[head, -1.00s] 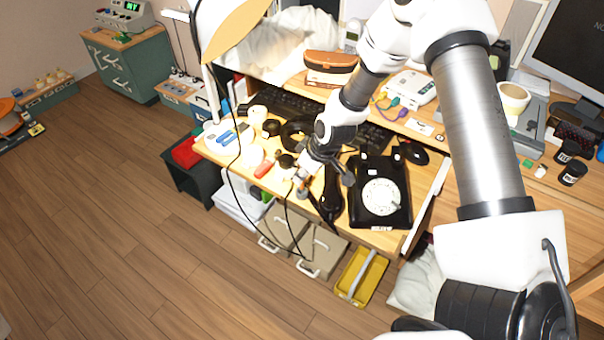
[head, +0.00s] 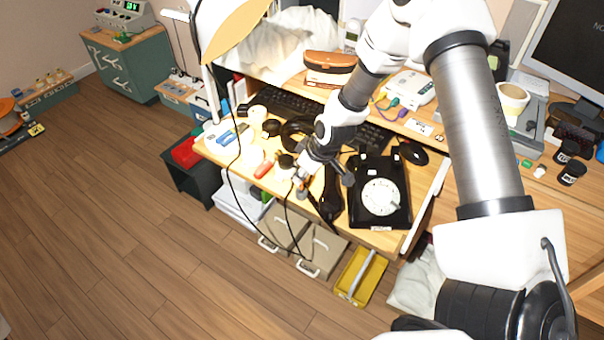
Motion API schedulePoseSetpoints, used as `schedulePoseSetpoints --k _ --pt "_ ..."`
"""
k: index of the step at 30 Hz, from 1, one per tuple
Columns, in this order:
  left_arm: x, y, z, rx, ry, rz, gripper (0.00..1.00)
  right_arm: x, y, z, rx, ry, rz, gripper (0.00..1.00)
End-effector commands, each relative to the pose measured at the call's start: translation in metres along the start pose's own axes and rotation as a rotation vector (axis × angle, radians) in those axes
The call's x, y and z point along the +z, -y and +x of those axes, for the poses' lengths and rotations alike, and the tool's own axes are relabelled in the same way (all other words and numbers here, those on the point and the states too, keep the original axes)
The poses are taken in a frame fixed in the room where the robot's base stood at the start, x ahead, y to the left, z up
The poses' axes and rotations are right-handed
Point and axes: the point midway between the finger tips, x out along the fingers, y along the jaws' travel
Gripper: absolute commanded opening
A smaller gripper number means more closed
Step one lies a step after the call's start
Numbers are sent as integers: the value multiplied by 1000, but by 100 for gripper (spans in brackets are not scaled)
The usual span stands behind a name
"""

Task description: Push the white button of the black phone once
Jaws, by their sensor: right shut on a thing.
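The black phone (head: 379,200) with a white round dial stands on the desk at its front right. A small white spot (head: 396,157) shows at the phone's back edge; it is too small to tell if it is the white button. The black handset (head: 331,200) is off the phone, just left of it. My right gripper (head: 325,188) reaches down from above and is shut on the handset, one finger on each side. The gripper hides the handset's upper part. My left gripper is not in view.
A black keyboard (head: 285,103) lies behind the gripper, and a black mouse (head: 412,153) lies behind the phone on the right. A red-handled tool (head: 264,170) and several small items crowd the desk's left. A dark cable hangs over the front edge. A yellow bin (head: 361,277) stands below.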

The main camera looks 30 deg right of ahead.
Motion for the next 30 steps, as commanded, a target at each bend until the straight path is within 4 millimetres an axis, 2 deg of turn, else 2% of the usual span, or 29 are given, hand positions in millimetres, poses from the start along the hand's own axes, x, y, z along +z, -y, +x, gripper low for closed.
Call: schedulePoseSetpoints --k 15,30 --pt "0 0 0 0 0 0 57 0 0 0 0 0 1 0" --pt "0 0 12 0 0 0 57 5 0 12 0 0 0 0"
